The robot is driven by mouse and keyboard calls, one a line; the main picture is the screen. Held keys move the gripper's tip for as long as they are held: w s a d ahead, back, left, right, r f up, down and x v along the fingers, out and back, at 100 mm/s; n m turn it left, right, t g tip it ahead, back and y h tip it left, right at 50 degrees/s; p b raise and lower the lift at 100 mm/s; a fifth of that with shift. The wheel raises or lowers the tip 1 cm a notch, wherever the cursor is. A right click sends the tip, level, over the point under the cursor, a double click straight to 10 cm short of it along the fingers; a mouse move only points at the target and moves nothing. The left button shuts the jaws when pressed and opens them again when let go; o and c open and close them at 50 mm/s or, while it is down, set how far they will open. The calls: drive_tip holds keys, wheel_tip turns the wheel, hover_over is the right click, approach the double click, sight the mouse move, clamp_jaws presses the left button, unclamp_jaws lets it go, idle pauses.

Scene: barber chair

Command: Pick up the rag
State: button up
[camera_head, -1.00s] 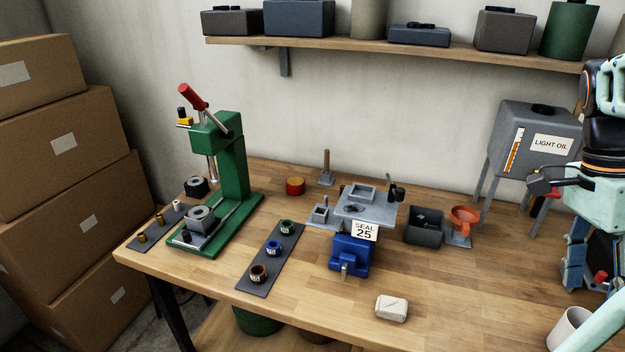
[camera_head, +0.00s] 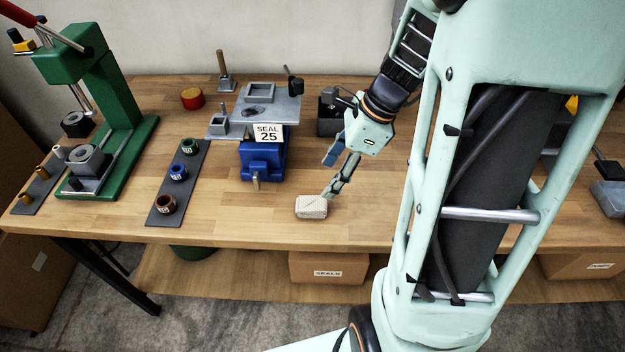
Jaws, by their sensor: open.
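The rag (camera_head: 311,207) is a small, folded, off-white block with a patterned surface. It lies on the wooden workbench (camera_head: 275,225) near its front edge, right of the blue vise. My gripper (camera_head: 331,176) is open and reaches down from the upper right. Its fingers are close behind and to the right of the rag, and the lower fingertip is near the rag's back right corner. I cannot tell whether it touches the rag. The rag looks flat on the bench and not between the fingers.
A dark strip with several rings (camera_head: 178,180) and a green press (camera_head: 112,95) are farther left. Bare bench lies around the rag's front and left.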

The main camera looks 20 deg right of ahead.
hover_over(313, 202)
drive_tip(key=d, duration=0.2)
drive_tip(key=f, duration=0.4)
drive_tip(key=shift+s+a+f+b, duration=0.1)
drive_tip(key=shift+s+f+b, duration=0.1)
drive_tip(key=shift+f+b, duration=0.1)
drive_tip(key=shift+s+b+x, duration=0.2)
drive_tip(key=shift+b+x, duration=0.15)
drive_tip(key=shift+x, duration=2.25)
drive_tip(key=shift+c, duration=0.6)
drive_tip(key=c, duration=0.9)
drive_tip(key=shift+c, duration=0.2)
